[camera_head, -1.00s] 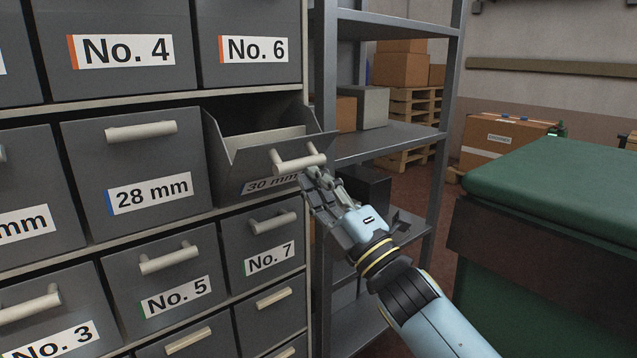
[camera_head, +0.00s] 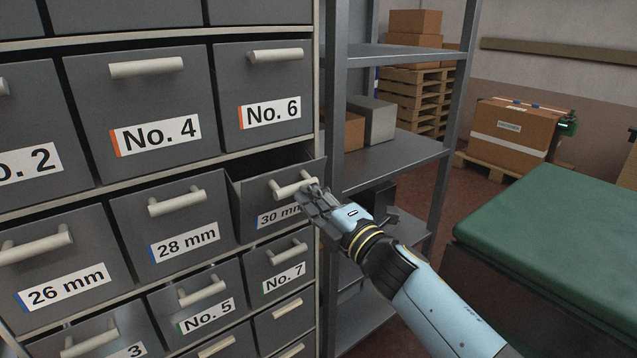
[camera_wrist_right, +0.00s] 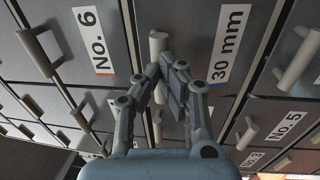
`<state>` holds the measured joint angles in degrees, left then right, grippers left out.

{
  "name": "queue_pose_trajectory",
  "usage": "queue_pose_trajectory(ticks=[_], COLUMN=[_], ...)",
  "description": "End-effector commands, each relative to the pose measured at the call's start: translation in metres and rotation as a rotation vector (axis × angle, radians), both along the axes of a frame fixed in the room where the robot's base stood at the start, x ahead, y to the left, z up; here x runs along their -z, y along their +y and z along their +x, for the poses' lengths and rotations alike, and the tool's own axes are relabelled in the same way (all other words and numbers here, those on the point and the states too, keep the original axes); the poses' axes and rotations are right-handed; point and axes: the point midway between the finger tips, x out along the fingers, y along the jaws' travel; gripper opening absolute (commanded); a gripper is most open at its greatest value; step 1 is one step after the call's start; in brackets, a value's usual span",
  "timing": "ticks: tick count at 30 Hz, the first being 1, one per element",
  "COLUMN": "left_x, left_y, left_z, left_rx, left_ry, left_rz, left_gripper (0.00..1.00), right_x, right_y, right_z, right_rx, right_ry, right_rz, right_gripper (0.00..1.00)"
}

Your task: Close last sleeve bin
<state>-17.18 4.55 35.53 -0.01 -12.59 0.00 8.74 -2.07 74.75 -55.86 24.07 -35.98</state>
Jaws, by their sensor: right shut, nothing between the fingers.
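The 30 mm bin (camera_head: 264,199) is a grey drawer in the right column of the cabinet. It stands partly out, with a dark gap above its front. My right gripper (camera_head: 316,196) is shut and empty, at the right end of the bin's pale bar handle (camera_head: 293,185). In the right wrist view the fingertips (camera_wrist_right: 160,75) are close to the 30 mm front (camera_wrist_right: 211,28) and its handle (camera_wrist_right: 158,44); whether they touch cannot be told. The gripper covers the end of the 30 mm label. My left gripper is not in view.
Neighbouring drawers No. 6 (camera_head: 262,99), 28 mm (camera_head: 175,228) and No. 7 (camera_head: 281,270) look shut. A grey metal shelf (camera_head: 400,157) stands right of the cabinet. A green-topped block (camera_head: 550,225) is at the right, near my arm. Cartons and pallets are behind.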

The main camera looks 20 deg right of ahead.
Motion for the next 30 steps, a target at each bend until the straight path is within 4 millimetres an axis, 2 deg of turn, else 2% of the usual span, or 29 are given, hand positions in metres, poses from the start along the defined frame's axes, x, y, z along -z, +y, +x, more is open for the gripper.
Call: queue_pose_trajectory(ticks=[1, 3, 13, 30], left_x=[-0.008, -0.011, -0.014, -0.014], left_y=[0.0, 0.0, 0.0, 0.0], left_z=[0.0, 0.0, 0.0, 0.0], left_rx=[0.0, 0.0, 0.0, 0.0], left_ry=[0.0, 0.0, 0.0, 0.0], left_rz=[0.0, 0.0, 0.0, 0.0], left_gripper=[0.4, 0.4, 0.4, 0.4], right_x=[-0.008, -0.012, -0.025, -0.031], right_y=[0.002, 0.004, 0.013, 0.015], right_z=[0.005, 0.011, 0.034, 0.042], right_rx=[-0.001, 0.0, 0.0, 0.0], right_ry=[-0.002, -0.002, -0.003, -0.007], right_rz=[0.001, 0.002, 0.0, 0.001], right_gripper=[0.0, 0.0, 0.0, 0.0])
